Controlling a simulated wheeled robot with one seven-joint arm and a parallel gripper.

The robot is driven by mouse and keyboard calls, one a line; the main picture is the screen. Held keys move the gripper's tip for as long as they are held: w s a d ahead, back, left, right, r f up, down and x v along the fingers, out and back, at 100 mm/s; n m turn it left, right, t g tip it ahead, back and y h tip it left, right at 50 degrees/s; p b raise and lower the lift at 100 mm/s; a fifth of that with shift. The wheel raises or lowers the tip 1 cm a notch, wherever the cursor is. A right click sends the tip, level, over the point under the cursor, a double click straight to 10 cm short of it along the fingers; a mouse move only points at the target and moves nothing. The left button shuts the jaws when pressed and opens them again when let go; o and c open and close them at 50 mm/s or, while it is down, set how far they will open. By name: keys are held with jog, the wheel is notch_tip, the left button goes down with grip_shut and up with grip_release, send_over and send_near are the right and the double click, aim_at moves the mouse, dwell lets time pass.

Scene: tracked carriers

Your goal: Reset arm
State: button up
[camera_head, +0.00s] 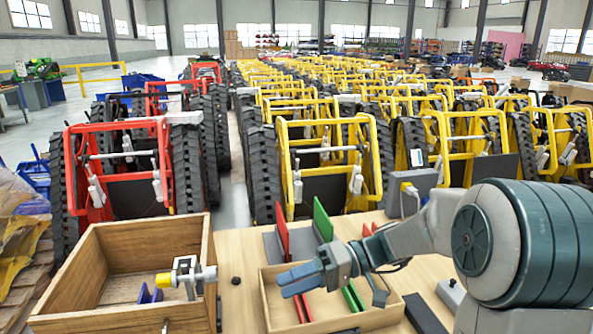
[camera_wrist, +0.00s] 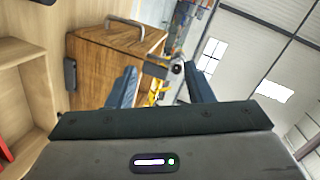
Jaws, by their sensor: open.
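My gripper (camera_head: 298,277) is held out over the wooden table, above the shallow wooden tray, with its blue-grey fingers pointing left in the head view. In the wrist view my gripper (camera_wrist: 160,70) shows its two fingers spread apart with nothing between them. My arm comes in from the right and is bent, with the gripper low over the table. Beyond the fingers in the wrist view is the side of a wooden box (camera_wrist: 98,65) with a metal handle.
The deep wooden box (camera_head: 90,262) at left holds a grey and yellow part (camera_head: 187,277) and a blue piece. The shallow tray (camera_head: 380,318) has red and green dividers. A grey box (camera_head: 408,193) stands at the table's back. Yellow and red tracked carriers fill the hall behind.

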jog(key=s+d+f+m+t+h+p, duration=0.25)
jog(key=s+d+m+h, duration=0.2)
jog(key=s+h, duration=0.4)
jog(key=s+d+r+m+t+h+p, duration=0.1)
jog(key=d+t+h, duration=0.1)
jog(key=d, duration=0.3)
jog(key=s+d+r+m+t+h+p, duration=0.2)
jog(key=d+h, duration=0.2)
jog(key=d, duration=0.2)
jog(key=shift+s+d, duration=0.2)
jog(key=shift+s, duration=0.05)
jog(key=shift+t, duration=0.25)
